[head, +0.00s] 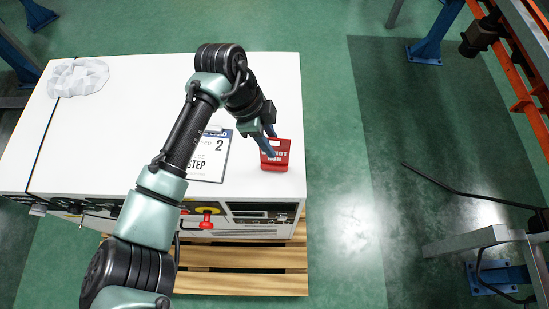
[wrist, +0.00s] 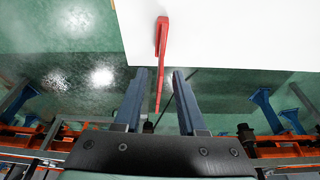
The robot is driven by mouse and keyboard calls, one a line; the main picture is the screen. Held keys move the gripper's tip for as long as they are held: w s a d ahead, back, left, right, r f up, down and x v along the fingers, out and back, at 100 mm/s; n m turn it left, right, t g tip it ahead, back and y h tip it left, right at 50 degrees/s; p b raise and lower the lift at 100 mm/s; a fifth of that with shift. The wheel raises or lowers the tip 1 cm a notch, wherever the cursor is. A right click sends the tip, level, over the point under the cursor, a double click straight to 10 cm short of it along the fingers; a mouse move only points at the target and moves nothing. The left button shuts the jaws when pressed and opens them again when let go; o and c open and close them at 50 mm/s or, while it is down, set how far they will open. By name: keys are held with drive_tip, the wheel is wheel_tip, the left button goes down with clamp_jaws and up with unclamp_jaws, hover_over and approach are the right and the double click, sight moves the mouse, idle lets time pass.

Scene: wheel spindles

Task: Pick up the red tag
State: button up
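The red tag (head: 276,158) stands near the right edge of the white cabinet top, with pale lettering on its face. In the wrist view the red tag (wrist: 161,45) shows nearly edge-on as a thin red strip. My gripper (head: 266,139) is right at the tag, and one finger overlaps its upper left part in the head view. In the wrist view my gripper (wrist: 160,75) is open, and the lower end of the strip lies in the gap between its fingers, with visible space on both sides. Neither finger appears to press on it.
A clipboard sign (head: 209,157) lies on the white cabinet (head: 130,140), left of the tag. A crumpled white cloth (head: 78,77) is at the far left. A red-handled switch (head: 206,220) is on the front. The floor right of the cabinet is clear up to the metal frames.

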hover_over(285, 164)
drive_tip(key=a, duration=0.2)
drive_tip(key=shift+w+d+f+p, duration=0.1)
drive_tip(key=shift+f+p, duration=0.15)
drive_tip(key=shift+f, duration=1.2)
drive_tip(key=shift+w+d+f+p, duration=0.1)
drive_tip(key=shift+f+p, duration=0.1)
drive_tip(key=shift+f, duration=1.2)
clamp_jaws()
